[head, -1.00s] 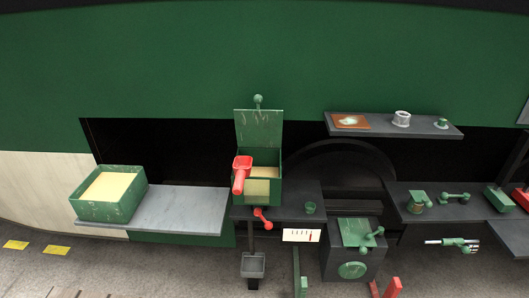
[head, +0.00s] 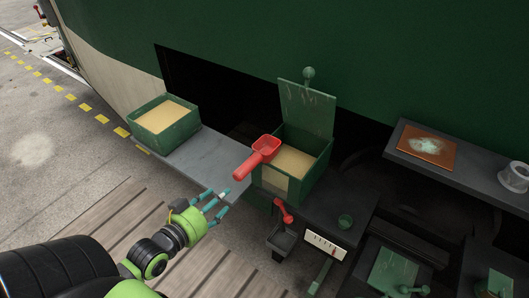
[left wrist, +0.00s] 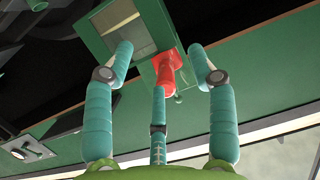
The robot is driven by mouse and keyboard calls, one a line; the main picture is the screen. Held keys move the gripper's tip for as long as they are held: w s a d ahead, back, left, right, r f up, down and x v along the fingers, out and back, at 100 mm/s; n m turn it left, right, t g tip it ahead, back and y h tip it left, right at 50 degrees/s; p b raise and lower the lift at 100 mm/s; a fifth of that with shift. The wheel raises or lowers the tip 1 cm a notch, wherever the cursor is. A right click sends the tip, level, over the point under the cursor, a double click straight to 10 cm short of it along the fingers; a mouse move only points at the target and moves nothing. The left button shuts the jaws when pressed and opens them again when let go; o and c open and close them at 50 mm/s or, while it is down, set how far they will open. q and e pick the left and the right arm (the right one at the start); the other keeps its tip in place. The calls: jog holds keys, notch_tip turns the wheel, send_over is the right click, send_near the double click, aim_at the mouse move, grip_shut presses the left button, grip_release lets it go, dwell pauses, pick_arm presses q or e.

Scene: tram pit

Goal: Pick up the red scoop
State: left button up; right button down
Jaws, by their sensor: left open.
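The red scoop (head: 258,156) rests on the left rim of the open green box (head: 291,176), its handle sticking out over the front left. The box holds pale sand and its lid stands raised. My left gripper (head: 218,203) is open and empty, in front of the box, lower left of the scoop's handle, with a gap between them. In the left wrist view the scoop (left wrist: 167,77) shows ahead between the open fingers, partly covered by the middle finger. My right gripper is not in view.
A second green box of sand (head: 166,126) stands on the grey shelf (head: 198,165) at the left. A red-handled lever (head: 284,211) is below the scoop's box.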

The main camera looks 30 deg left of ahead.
pick_arm(q)
jog(key=t+h, duration=0.1)
send_near(250, 160)
jog(key=w+f+p, duration=0.1)
jog(key=w, duration=0.1)
jog(key=w+f, duration=0.1)
jog(key=w, duration=0.1)
jog(key=shift+a+f+p, duration=0.15)
jog(key=shift+f+p, duration=0.05)
jog(key=shift+p, duration=0.2)
jog(key=shift+w+f, duration=0.2)
jog(key=shift+w, duration=0.35)
jog(key=w+p, duration=0.1)
jog(key=w, duration=0.1)
jog(key=w+d+p, duration=0.1)
jog(key=w, duration=0.1)
jog(key=shift+w+r, duration=0.1)
jog(key=shift+w, duration=0.55)
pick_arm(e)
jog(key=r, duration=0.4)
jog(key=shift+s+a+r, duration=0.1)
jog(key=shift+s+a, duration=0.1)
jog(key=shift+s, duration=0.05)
pick_arm(q)
jog(key=shift+s, duration=0.1)
grip_shut()
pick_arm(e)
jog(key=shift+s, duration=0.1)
